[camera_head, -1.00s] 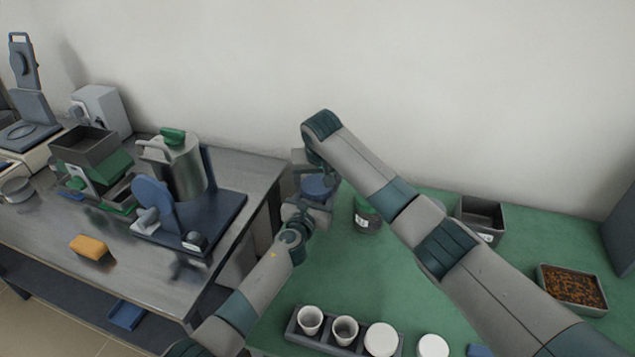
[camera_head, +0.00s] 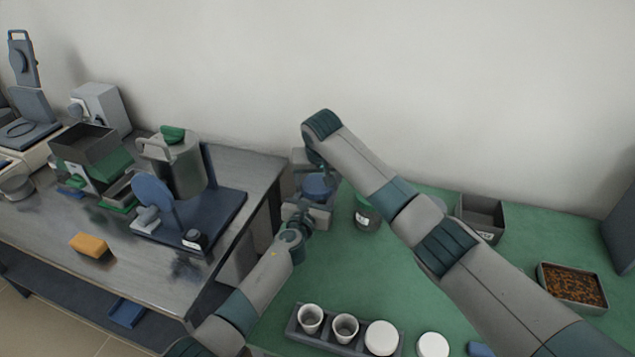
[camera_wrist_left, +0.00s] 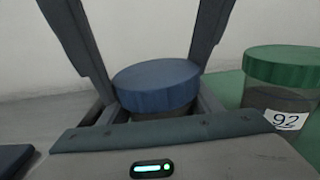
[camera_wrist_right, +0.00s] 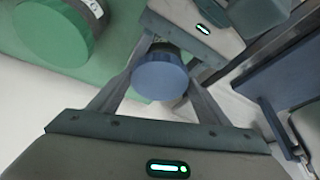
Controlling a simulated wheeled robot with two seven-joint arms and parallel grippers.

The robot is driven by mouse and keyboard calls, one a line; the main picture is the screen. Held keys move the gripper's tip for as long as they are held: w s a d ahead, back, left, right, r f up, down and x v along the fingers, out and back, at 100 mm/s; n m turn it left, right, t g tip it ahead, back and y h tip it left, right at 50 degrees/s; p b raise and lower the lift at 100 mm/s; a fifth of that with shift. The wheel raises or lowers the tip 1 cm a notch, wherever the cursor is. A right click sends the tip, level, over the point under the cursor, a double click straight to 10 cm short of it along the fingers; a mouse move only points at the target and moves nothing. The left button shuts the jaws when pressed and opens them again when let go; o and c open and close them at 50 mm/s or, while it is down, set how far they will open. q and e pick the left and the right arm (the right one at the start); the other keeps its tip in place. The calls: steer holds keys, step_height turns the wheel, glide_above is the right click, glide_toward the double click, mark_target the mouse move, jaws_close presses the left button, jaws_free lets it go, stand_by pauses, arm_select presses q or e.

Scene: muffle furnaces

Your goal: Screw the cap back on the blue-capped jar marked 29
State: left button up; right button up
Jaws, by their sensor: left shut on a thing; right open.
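The blue-capped jar is upright between my two grippers, and its blue cap (camera_head: 320,186) is on top of the body. The cap fills the middle of the left wrist view (camera_wrist_left: 157,86) and the right wrist view (camera_wrist_right: 160,77). My left gripper (camera_head: 312,212) is shut on the jar's body below the cap. My right gripper (camera_head: 308,180) is open above, its fingers on either side of the cap and no clear contact seen. Most of the body is hidden and the number 29 does not show. Whether the cap's thread is engaged I cannot tell.
A green-capped jar (camera_head: 366,214), marked 92 in the left wrist view (camera_wrist_left: 284,90), stands close to the right on the green mat (camera_head: 350,265). A crucible rack (camera_head: 298,333) is at the front. A grey bin (camera_head: 482,217) and a granule tray (camera_head: 573,285) are right.

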mark_target(322, 191)
arm_select(q)
steer(key=r, duration=0.2)
steer(key=shift+w+d+r, duration=0.3)
steer(key=shift+r, duration=0.05)
jaws_close()
arm_select(e)
steer(key=shift+o, duration=0.4)
steer(key=f, duration=0.2)
steer(key=s+d+f, duration=0.1)
steer(key=shift+f+g, duration=0.1)
steer(key=shift+g, duration=0.2)
steer(key=shift+o, duration=1.3)
arm_select(q)
steer(key=shift+w+a+f, duration=0.15)
steer(key=shift+w, duration=0.05)
arm_select(e)
steer(key=shift+o, duration=0.5)
steer(key=shift+v, duration=0.8)
arm_select(q)
steer(key=shift+s+f, duration=0.1)
steer(key=shift+f, duration=0.35)
arm_select(e)
steer(key=w+v, duration=0.1)
steer(key=v, duration=1.2)
steer(key=shift+a+r, duration=0.25)
steer(key=shift+a, duration=0.25)
steer(key=shift+w, duration=0.15)
arm_select(q)
steer(key=o, duration=1.6)
jaws_free()
